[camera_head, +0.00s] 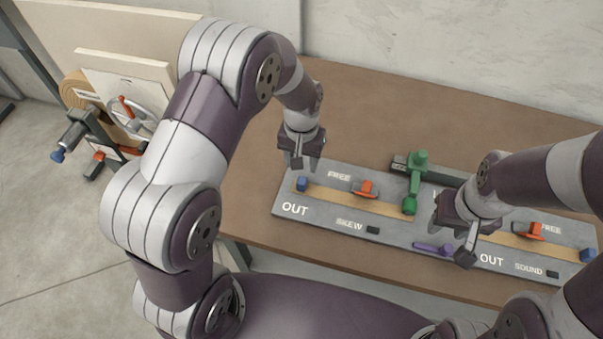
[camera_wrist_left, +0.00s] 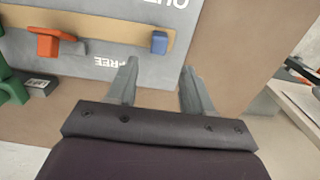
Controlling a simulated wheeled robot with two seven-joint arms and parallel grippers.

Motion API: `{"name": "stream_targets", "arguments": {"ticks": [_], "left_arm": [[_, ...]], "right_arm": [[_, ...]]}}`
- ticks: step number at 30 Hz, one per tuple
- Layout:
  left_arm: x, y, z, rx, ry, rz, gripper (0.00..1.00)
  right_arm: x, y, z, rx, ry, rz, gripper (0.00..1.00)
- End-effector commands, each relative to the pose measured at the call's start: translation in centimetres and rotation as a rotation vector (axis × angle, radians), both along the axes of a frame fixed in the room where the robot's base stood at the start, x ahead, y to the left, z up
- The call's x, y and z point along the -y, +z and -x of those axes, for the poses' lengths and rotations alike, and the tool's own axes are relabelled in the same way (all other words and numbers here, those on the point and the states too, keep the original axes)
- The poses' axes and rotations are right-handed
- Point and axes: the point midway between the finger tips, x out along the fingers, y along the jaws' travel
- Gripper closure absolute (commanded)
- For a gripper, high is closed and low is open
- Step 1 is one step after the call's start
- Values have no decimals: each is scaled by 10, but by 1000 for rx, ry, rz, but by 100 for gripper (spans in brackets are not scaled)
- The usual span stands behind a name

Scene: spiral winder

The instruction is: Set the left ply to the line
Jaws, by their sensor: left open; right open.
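The left ply (camera_head: 345,202) is a tan strip on the left half of a grey board (camera_head: 330,220) lettered FREE, OUT and SKEW. A blue block (camera_head: 302,184) sits at its left end and an orange clamp (camera_head: 366,188) lies across it. In the left wrist view the strip (camera_wrist_left: 110,32), blue block (camera_wrist_left: 159,43) and orange clamp (camera_wrist_left: 50,42) lie beyond the fingers. My left gripper (camera_head: 300,164) is open and empty above the board's back left corner; its fingers (camera_wrist_left: 158,85) show apart. My right gripper (camera_head: 452,240) is over the board's middle front; its arm hides part of the board.
A green lever (camera_head: 416,175) stands at the board's middle back. A purple bar (camera_head: 432,248) lies at the middle front. A second orange clamp (camera_head: 528,231) and blue block (camera_head: 588,254) are on the right half. The brown table (camera_head: 450,120) is clear behind the board.

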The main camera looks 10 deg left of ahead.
Motion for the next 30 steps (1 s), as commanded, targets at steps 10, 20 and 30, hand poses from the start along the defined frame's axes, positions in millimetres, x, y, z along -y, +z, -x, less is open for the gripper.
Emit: {"name": "stream_targets", "arguments": {"ticks": [10,20,30], "left_arm": [[0,-76,1,0,0,0,49],[0,-89,1,3,0,0,49],[0,-88,1,4,-1,0,100]], "right_arm": [[0,8,0,0,0,0,57],[0,8,0,0,0,0,57],[0,8,0,0,0,0,57]]}}
